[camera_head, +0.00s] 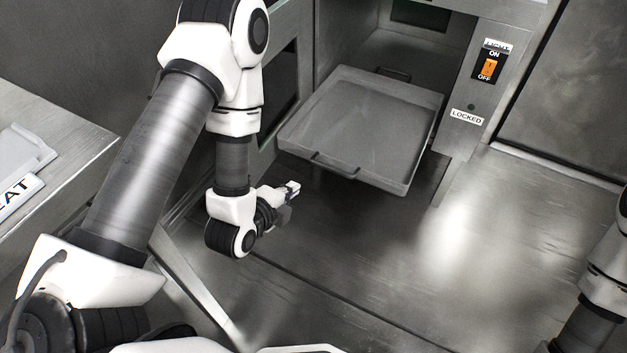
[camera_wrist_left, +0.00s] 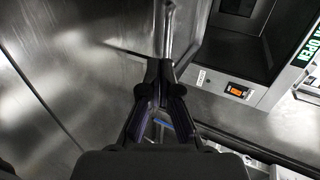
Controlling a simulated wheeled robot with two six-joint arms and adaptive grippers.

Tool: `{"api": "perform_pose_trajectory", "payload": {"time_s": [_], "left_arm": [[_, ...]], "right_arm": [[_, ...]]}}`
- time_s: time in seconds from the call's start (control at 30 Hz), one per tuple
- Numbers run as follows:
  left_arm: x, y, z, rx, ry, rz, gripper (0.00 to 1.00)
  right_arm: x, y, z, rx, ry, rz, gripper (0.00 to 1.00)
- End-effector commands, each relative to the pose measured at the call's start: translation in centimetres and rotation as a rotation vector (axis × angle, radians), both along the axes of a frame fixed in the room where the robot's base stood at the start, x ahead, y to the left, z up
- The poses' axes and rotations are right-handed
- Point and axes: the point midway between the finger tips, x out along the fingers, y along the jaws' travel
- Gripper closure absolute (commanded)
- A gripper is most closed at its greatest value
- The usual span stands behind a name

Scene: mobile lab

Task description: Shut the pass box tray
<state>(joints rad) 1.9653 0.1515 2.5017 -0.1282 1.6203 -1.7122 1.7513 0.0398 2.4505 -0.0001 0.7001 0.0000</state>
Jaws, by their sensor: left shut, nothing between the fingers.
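The pass box tray (camera_head: 365,120) is a shallow grey metal tray. In the head view it sticks out of the pass box (camera_head: 362,52) opening, with its back part inside. A bar handle (camera_head: 335,166) is on its front wall, and another handle shows at its back. My left gripper (camera_head: 293,188) is shut and empty, in front of and a little left of the tray's front handle, apart from it. Its closed fingers show in the left wrist view (camera_wrist_left: 160,72); a narrow metal edge lies beyond them, and I cannot tell what it belongs to. My right gripper is out of view.
An orange ON/OFF switch (camera_head: 488,67) and a LOCKED label (camera_head: 467,117) are on the post right of the opening. An open door with a dark window (camera_head: 281,82) stands at the left. A bench (camera_head: 60,135) is far left. The metal surface in front is clear.

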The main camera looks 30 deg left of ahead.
Motion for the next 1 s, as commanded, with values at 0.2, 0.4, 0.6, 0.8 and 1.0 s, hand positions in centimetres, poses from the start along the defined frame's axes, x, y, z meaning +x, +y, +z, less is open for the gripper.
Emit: {"api": "perform_pose_trajectory", "payload": {"time_s": [0.2, 0.4, 0.6, 0.8, 1.0], "left_arm": [[3.9, -0.1, -2.5, 0.0, -0.003, 0.001, 1.0], [7.8, -0.3, -4.4, -0.001, -0.003, 0.0, 1.0], [10.6, -0.4, -4.7, -0.001, -0.001, 0.002, 1.0], [11.2, -0.4, -4.6, -0.002, 0.002, 0.002, 1.0], [11.1, -0.4, -4.6, -0.002, 0.002, 0.002, 1.0]], "right_arm": [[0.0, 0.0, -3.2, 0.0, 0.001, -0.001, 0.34], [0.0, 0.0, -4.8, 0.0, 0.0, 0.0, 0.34], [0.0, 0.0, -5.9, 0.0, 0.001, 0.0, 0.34], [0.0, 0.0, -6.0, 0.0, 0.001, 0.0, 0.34], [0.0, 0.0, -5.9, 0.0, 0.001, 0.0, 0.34]]}}
